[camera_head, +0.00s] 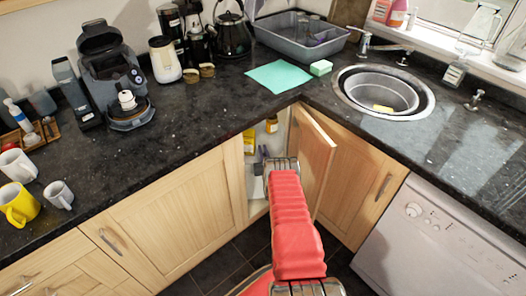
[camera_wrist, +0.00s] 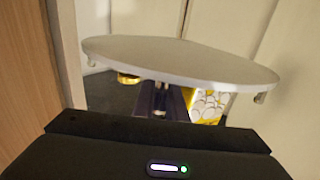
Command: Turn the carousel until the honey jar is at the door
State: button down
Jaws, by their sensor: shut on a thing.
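The carousel is inside the open corner cupboard. Its round pale shelf (camera_wrist: 180,58) fills the upper wrist view, with small pegs under its rim. My gripper (camera_wrist: 161,99) is under the near rim, its dark fingers shut on what looks like one of these pegs. In the head view my gripper (camera_head: 262,160) reaches into the cupboard doorway. A yellow item (camera_head: 249,141) and a small amber-yellow item (camera_head: 271,124) show inside the cupboard. I cannot tell whether either is the honey jar. Below the shelf are a gold item (camera_wrist: 128,79) and a yellow-and-white patterned item (camera_wrist: 207,106).
The cupboard door (camera_head: 314,155) stands open just right of my arm. A closed cupboard front (camera_head: 165,215) is on the left, and a white dishwasher (camera_head: 440,240) at the right. The dark worktop (camera_head: 190,125) overhangs the opening.

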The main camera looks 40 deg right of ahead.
aim_at(255, 156)
jog(key=shift+a, duration=0.1)
jog(key=shift+w+a, duration=0.25)
jog(key=shift+a, duration=0.35)
jog(key=shift+w+a, duration=0.25)
jog(key=shift+a, duration=0.35)
jog(key=shift+w+a, duration=0.25)
jog(key=shift+a, duration=0.35)
jog(key=c, duration=2.1)
grip_release()
jog(key=shift+s, duration=0.15)
jog(key=shift+v, duration=6.75)
jog(key=shift+c, duration=0.3)
